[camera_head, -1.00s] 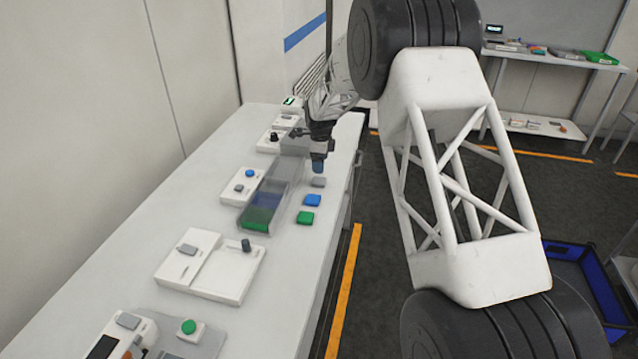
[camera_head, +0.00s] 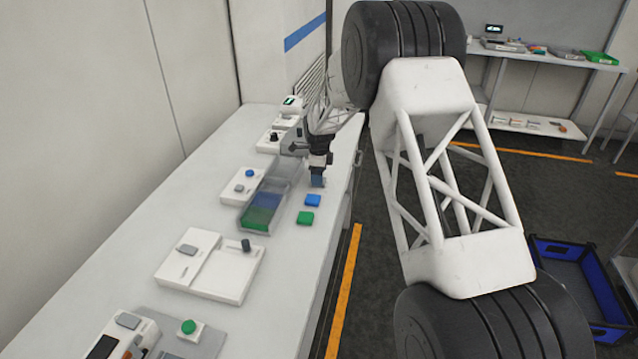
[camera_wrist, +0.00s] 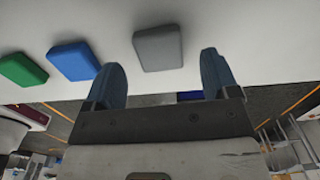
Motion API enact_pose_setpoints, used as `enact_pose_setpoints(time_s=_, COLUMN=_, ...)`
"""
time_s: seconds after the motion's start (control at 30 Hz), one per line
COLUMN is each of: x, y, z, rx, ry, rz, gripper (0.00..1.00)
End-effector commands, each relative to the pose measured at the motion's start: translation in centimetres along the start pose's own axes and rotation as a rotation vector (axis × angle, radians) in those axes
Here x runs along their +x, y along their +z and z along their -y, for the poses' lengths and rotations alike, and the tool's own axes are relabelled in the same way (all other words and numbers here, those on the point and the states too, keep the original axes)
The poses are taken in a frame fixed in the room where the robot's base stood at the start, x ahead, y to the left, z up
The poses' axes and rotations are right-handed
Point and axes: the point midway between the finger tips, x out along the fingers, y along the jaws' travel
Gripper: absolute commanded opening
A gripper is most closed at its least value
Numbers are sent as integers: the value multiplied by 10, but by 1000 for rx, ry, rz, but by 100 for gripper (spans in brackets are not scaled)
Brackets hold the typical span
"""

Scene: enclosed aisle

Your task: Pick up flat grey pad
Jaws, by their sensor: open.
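The flat grey pad (camera_wrist: 158,48) lies on the white bench top, seen in the wrist view between the two blue fingertips and a little beyond them. My gripper (camera_wrist: 160,78) is open, with one finger to each side of the pad's line and nothing held. In the head view my gripper (camera_head: 317,181) is low over the bench near its right edge, and it hides the grey pad there. A blue pad (camera_head: 313,200) and a green pad (camera_head: 306,218) lie in a row in front of it; the blue pad (camera_wrist: 73,60) and green pad (camera_wrist: 23,70) also show in the wrist view.
A clear-walled tray (camera_head: 262,212) stands just left of the pads. White boxes with knobs and buttons, such as a two-part white panel (camera_head: 210,265), line the bench. The bench's right edge is close to the pads. A blue crate (camera_head: 575,270) stands on the floor.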

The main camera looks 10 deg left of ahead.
Motion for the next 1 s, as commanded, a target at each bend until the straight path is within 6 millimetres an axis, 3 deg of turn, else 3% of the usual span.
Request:
enact_pose_setpoints(time_s=0.23, x=22, y=0, z=0, rx=0, ry=0, rz=0, gripper=81)
enact_pose_setpoints(time_s=0.8, x=24, y=0, z=0, rx=0, ry=0, rz=0, gripper=81)
enact_pose_setpoints(time_s=0.83, x=24, y=0, z=0, rx=0, ry=0, rz=0, gripper=79)
enact_pose_setpoints(time_s=1.0, x=24, y=0, z=0, rx=0, ry=0, rz=0, gripper=53)
